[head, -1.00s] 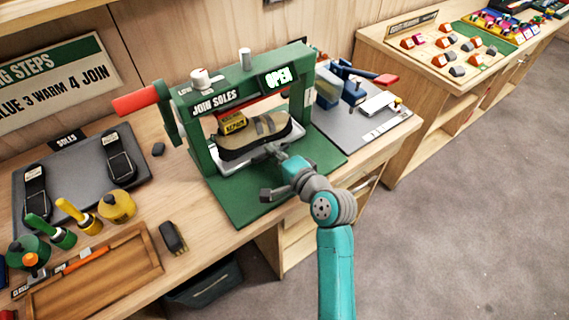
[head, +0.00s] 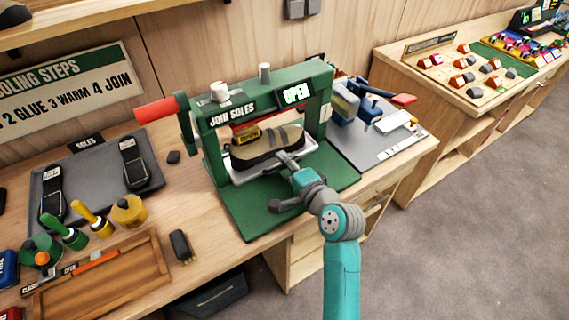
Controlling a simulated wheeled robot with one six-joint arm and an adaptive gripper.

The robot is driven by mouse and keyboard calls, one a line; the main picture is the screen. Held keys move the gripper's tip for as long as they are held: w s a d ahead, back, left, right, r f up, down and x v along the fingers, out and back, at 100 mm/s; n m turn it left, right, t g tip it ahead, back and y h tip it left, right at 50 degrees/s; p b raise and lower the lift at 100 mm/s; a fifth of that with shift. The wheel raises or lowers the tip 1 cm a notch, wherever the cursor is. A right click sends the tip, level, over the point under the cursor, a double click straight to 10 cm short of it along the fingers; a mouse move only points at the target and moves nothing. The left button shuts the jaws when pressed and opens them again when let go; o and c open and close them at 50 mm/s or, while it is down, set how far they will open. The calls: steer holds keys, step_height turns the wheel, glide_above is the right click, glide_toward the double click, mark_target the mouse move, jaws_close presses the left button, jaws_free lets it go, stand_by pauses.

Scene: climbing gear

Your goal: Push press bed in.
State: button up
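The green press (head: 221,113) stands on the bench, its sign reading OPEN. Its pale press bed (head: 241,175) lies low between the posts, its front edge showing. A grey and tan shoe (head: 284,137) with a yellow tag lies on the bed, partly under the red-edged upper part. My gripper (head: 283,183) is at the front of the bed, its two fingers spread apart. One finger is at the bed's front edge by the shoe; the other is over the green base plate (head: 262,220). Whether the finger touches the bed is hard to tell.
The press's red-handled lever (head: 160,108) sticks out left. A blue clamp device (head: 362,105) stands right of the press. Soles on a grey tray (head: 90,175), glue pots and a wooden tray (head: 95,280) fill the left bench. Open floor (head: 470,230) lies right.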

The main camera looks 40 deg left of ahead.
steer(key=v, duration=1.2)
